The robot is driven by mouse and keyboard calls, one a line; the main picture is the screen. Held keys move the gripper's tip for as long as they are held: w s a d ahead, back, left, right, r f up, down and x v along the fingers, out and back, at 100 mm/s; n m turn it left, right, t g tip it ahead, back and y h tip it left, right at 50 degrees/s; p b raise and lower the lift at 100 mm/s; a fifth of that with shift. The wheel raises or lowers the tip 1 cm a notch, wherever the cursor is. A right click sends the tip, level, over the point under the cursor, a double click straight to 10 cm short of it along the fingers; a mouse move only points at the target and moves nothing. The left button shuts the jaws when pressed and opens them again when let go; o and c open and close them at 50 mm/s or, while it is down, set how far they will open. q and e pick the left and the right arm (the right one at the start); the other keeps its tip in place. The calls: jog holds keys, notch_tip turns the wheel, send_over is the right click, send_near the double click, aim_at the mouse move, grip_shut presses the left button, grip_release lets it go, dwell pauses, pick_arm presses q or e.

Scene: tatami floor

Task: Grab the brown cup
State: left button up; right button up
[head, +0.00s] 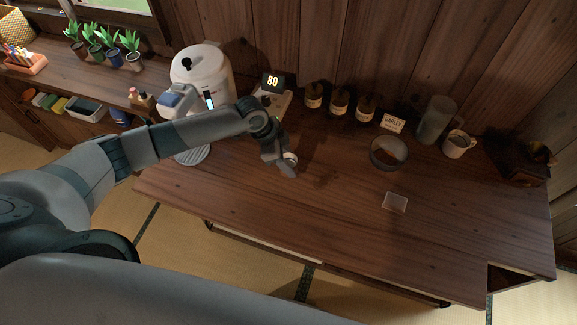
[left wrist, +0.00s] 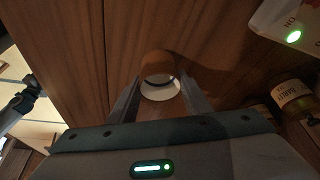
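The brown cup (left wrist: 157,64) is in the left wrist view, on the wooden table, with a white rim and inside. In the head view a small part of the cup (head: 291,158) shows beside the fingers; the rest is hidden. My left gripper (left wrist: 160,82) is open, with one finger on each side of the cup. In the head view my left gripper (head: 284,163) is low over the table; I cannot tell whether the fingers touch the cup. My right gripper is not in view.
Several brown bottles (head: 339,104), a glass bowl (head: 388,153), a pitcher (head: 436,120) and a pale mug (head: 457,145) stand farther right. The table's front middle is clear.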

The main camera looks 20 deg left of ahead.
aim_at(289, 154)
pick_arm(q)
jog(key=shift+c, duration=1)
jog(key=shift+r, duration=0.1)
jog(key=shift+r+b, duration=0.45)
jog(key=shift+r, duration=0.05)
notch_tip(289, 154, up, 2)
jog(key=shift+w+r+b, duration=0.1)
jog(key=shift+b, duration=0.6)
jog(key=s+d+r+b, duration=0.3)
jog(key=s+d+r, duration=0.4)
jog(key=s+d, duration=0.1)
jog(key=shift+d+r+b, duration=0.3)
jog(key=shift+d+r, duration=0.05)
